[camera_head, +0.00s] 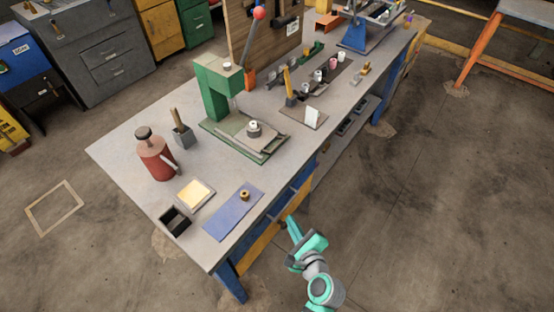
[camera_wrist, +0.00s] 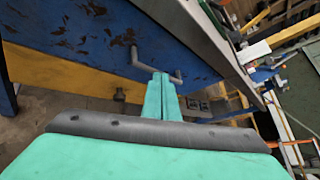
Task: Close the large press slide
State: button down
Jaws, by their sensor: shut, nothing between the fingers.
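The large green press (camera_head: 213,92) stands on the workbench, with a red ball (camera_head: 259,13) at the end of its lever. Its slide (camera_head: 268,141) looks like a grey plate on the green base, out in front of the press column. A round metal piece (camera_head: 254,129) sits on the slide. My gripper (camera_head: 289,220) is shut and empty, beside the bench's front edge and below its top, apart from the press. In the wrist view, my fingers (camera_wrist: 162,82) point at a blue bench front with a grey bar handle (camera_wrist: 155,66). Contact with the handle cannot be told.
The workbench (camera_head: 120,150) also holds a red oil can (camera_head: 157,158), a blue mat (camera_head: 233,213) with a small brass piece, a black box (camera_head: 174,221) and a bright-faced pad (camera_head: 194,194). A smaller blue machine (camera_head: 358,32) stands at the far end.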

jog(key=w+d+r+m+g+y, duration=0.1)
jog(key=w+d+r+m+y, duration=0.2)
jog(key=r, duration=0.4)
jog(key=w+d+r+m+y, duration=0.1)
jog(key=w+r+y, duration=0.25)
jog(key=r, duration=0.35)
jog(key=x, duration=1.4)
jog(key=shift+w+d+f, duration=0.15)
jog(key=shift+w+d, duration=0.05)
jog(key=shift+w, duration=0.1)
jog(key=shift+w, duration=0.1)
